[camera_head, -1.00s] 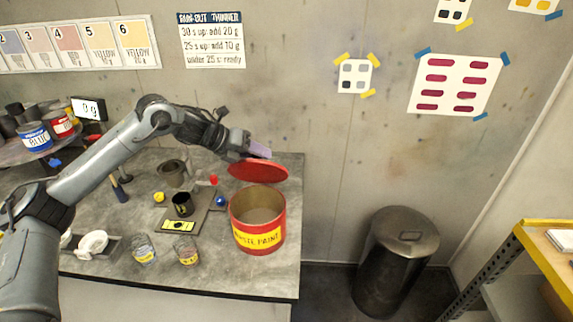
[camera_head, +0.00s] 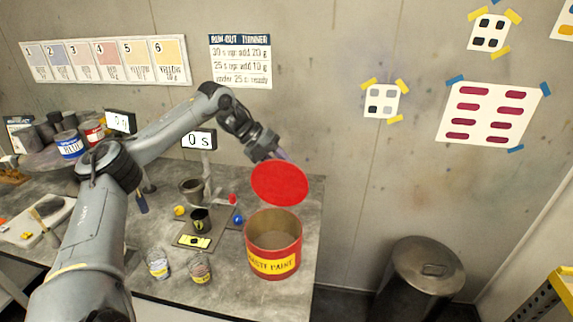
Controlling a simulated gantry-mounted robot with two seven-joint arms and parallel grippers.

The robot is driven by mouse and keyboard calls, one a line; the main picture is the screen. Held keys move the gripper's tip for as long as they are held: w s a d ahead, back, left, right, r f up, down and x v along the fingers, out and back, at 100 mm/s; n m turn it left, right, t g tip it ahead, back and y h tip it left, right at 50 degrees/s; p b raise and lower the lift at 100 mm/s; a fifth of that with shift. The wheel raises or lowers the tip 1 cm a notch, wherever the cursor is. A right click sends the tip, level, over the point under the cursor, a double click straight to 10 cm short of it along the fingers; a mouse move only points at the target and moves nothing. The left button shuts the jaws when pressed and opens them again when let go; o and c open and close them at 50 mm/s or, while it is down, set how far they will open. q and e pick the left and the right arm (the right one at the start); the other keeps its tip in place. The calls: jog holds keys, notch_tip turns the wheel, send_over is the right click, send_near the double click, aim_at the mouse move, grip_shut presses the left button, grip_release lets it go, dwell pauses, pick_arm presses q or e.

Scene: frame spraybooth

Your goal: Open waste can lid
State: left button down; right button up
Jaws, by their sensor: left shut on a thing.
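The waste can is a red tin with a yellow "WASTE PAINT" label (camera_head: 274,263), standing upright near the right end of the grey bench. Its top is open and its inside shows. The round red lid (camera_head: 280,184) is off the can, tilted with its flat face towards me, above and behind the can's rim. My left gripper (camera_head: 279,156) is at the lid's upper edge, shut on the lid; the lid hides part of the fingertips. My right gripper is not in view.
A black cup (camera_head: 200,220), a grey pot (camera_head: 192,188) and two small clear cups (camera_head: 199,269) stand left of the can. A "0 s" display (camera_head: 199,139) stands behind them. A metal bin (camera_head: 425,275) is on the floor to the right.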

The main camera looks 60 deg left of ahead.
pick_arm(q)
jog(key=c, duration=0.9)
grip_release()
jog(key=shift+w, duration=0.1)
jog(key=shift+o, duration=0.2)
jog(key=shift+s+a+r+b, duration=0.3)
jog(key=shift+s+r, duration=0.1)
jog(key=b+v, duration=0.1)
jog(key=v, duration=0.8)
jog(key=shift+s+r, duration=0.2)
jog(key=shift+r, duration=0.05)
jog(key=shift+o, duration=0.3)
jog(key=shift+a, duration=0.1)
